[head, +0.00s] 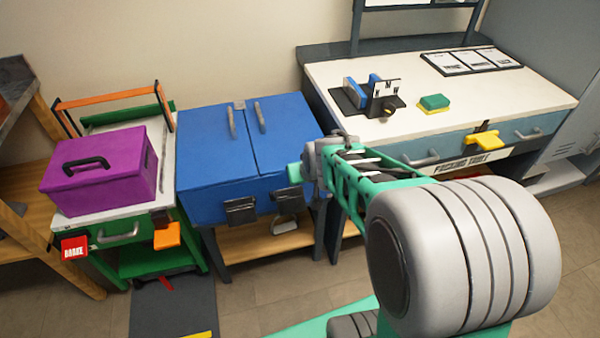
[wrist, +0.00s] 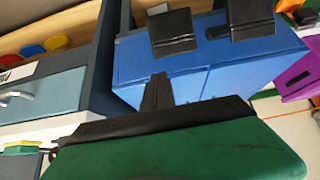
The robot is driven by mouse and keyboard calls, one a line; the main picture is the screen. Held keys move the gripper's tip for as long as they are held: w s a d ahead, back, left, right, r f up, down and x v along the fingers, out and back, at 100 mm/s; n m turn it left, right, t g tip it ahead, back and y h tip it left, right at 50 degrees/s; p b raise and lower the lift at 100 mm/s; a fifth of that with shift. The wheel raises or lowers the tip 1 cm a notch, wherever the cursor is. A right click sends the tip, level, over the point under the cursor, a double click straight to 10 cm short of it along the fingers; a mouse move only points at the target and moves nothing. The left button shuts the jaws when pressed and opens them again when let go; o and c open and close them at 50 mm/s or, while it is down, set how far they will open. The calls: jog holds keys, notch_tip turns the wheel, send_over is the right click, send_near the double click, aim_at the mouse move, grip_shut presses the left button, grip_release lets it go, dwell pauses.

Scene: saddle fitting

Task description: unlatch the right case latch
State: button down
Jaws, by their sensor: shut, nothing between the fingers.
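The blue case (head: 215,155) stands on a dark-legged stand in the head view, with two black latches low on its front. The right latch (head: 289,199) is partly crowded by my arm's end there; in the wrist view, turned about, it is the left black flap (wrist: 173,32). The left latch (head: 240,211) shows on the right in the wrist view (wrist: 251,18). My gripper (wrist: 157,84) is shut and empty, its dark fingers pointing toward the case. In the wrist picture the tips lie below the right latch, with blue surface between. I cannot tell whether they touch the case.
A purple case (head: 100,170) sits on a green-framed cart to the left. The workbench (head: 430,90) at right holds a blue-and-black fixture (head: 365,95) and a green-yellow block (head: 434,103). Its front edge lies close to my arm. Floor is open before the stand.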

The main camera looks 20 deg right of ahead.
jog(key=shift+s+a+r, duration=0.1)
jog(key=shift+s+r, duration=0.15)
jog(key=shift+s, duration=0.35)
jog(key=shift+s+d+r, duration=0.1)
jog(key=shift+s+r, duration=0.2)
jog(key=shift+s, duration=0.3)
jog(key=shift+s+a+r, duration=0.1)
jog(key=shift+s+r, duration=0.15)
jog(key=shift+s, duration=0.35)
jog(key=s+a+r+g+p, duration=0.2)
jog(key=s+r+p, duration=0.3)
jog(key=r, duration=0.3)
jog(key=s+a+r+n+g+p, duration=0.1)
jog(key=s+a+r+g+p, duration=0.1)
jog(key=s+a+r+p, duration=0.2)
jog(key=s+r+p, duration=0.2)
jog(key=s+r, duration=0.1)
jog(key=r, duration=0.1)
jog(key=shift+s+a+y, duration=0.3)
jog(key=shift+s+a, duration=0.05)
jog(key=shift+a, duration=0.05)
jog(key=c, duration=2.1)
grip_release()
jog(key=shift+c, duration=0.2)
